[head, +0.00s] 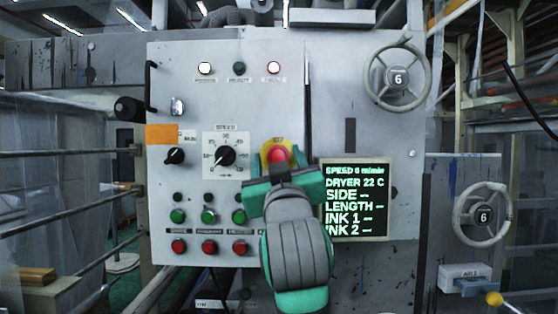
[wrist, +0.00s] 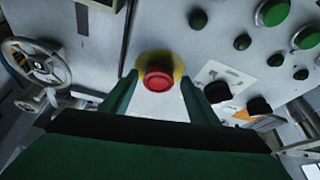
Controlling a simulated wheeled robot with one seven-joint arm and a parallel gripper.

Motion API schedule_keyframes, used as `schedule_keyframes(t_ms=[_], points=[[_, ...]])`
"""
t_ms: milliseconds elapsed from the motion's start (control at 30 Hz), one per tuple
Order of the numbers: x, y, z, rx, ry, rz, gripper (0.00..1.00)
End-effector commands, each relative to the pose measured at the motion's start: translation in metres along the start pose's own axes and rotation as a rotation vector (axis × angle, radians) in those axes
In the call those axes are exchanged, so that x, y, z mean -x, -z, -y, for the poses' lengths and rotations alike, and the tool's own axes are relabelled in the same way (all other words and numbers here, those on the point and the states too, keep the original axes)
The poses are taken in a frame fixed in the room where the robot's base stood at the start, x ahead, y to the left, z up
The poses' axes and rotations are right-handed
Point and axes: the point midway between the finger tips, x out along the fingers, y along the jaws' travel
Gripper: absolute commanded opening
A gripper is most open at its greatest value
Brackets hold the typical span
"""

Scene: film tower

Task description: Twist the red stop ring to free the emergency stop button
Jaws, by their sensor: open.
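The red emergency stop button (head: 278,154) sits on a yellow round plate (head: 266,146) in the middle of the grey control panel. In the wrist view the red button (wrist: 158,79) and its yellow plate (wrist: 176,64) show between my two green fingers. My gripper (head: 277,172) is in front of the panel, just below the button in the head view. It is open, with one finger on each side of the button and a gap to each. I cannot tell whether the fingertips touch the panel. My gripper hides the lower part of the plate in the head view.
A speed dial (head: 225,156) is left of the button, with green buttons (head: 208,216) and red buttons (head: 209,247) below it. A display screen (head: 355,212) is close on the right. Handwheels (head: 398,54) stand farther right. The panel above the button is clear up to the lamps (head: 273,68).

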Motion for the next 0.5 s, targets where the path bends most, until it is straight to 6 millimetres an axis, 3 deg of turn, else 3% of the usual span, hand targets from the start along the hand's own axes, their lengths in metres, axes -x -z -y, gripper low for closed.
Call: schedule_keyframes(t_ms=[100, 300, 500], points=[[0.0004, -0.0004, -0.002, 0.001, -0.003, 0.001, 0.55], [0.0006, -0.0007, -0.0029, 0.001, -0.004, 0.001, 0.13], [0.0006, -0.0008, -0.0024, -0.006, -0.006, 0.001, 0.13]])
